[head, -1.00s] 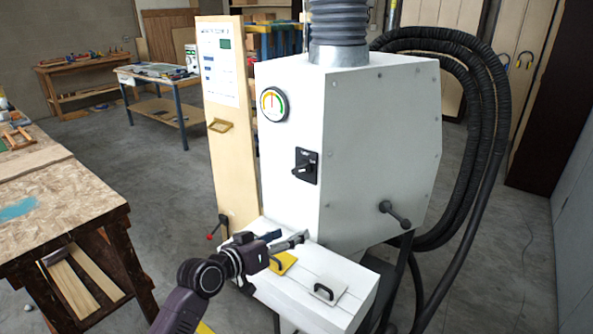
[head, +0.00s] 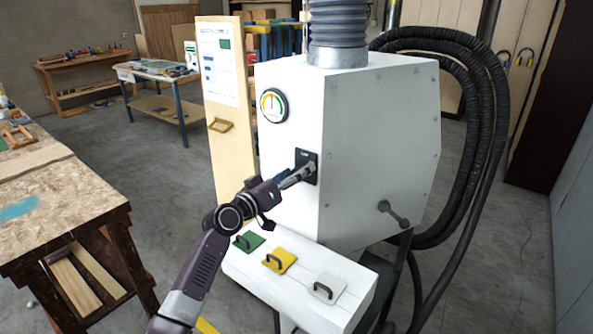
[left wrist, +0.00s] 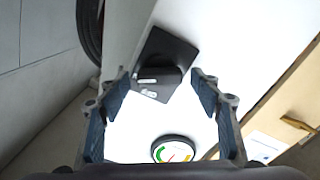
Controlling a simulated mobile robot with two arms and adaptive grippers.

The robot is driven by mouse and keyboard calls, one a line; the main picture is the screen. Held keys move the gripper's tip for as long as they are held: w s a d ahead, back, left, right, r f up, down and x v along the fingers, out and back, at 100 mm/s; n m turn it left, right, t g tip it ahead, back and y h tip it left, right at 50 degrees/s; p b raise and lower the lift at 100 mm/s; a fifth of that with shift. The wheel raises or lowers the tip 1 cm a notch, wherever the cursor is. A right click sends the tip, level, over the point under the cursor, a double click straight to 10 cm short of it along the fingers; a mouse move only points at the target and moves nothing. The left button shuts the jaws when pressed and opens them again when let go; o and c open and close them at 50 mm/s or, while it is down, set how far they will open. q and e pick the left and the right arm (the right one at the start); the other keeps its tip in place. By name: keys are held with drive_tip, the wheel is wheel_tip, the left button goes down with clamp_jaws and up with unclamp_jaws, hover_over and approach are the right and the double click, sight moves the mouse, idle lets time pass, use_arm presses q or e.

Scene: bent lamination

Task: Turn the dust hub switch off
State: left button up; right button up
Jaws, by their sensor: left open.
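The dust hub (head: 375,140) is a white cabinet with a grey hose on top. Its switch (left wrist: 158,78), a black rotary knob on a dark square plate, shows in the left wrist view ahead of my fingers. In the head view the switch plate (head: 311,158) is partly covered by my left gripper (head: 300,176). The gripper is open, with its fingertips close to the knob, one to each side in the left wrist view (left wrist: 160,80). I cannot tell whether they touch it. My right gripper is not in view.
A round gauge (head: 273,105) sits on the hub face above left of the switch. Below is a white ledge (head: 290,305) with green, yellow and white handled lids. A chipboard table (head: 60,200) stands at left. Black hoses (head: 480,130) hang at right.

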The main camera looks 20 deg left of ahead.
use_arm(q)
drive_tip(key=shift+w+d, duration=0.1)
drive_tip(key=shift+w, duration=0.15)
drive_tip(key=shift+c, duration=0.4)
drive_tip(key=c, duration=1.1)
drive_tip(key=shift+n, duration=0.4)
drive_tip(key=n+p, duration=0.2)
drive_tip(key=n, duration=0.8)
drive_tip(key=shift+f+n+p, duration=0.15)
drive_tip(key=shift+n+p, duration=0.2)
drive_tip(key=shift+n, duration=0.35)
drive_tip(key=o, duration=1.2)
drive_tip(key=shift+a, duration=0.2)
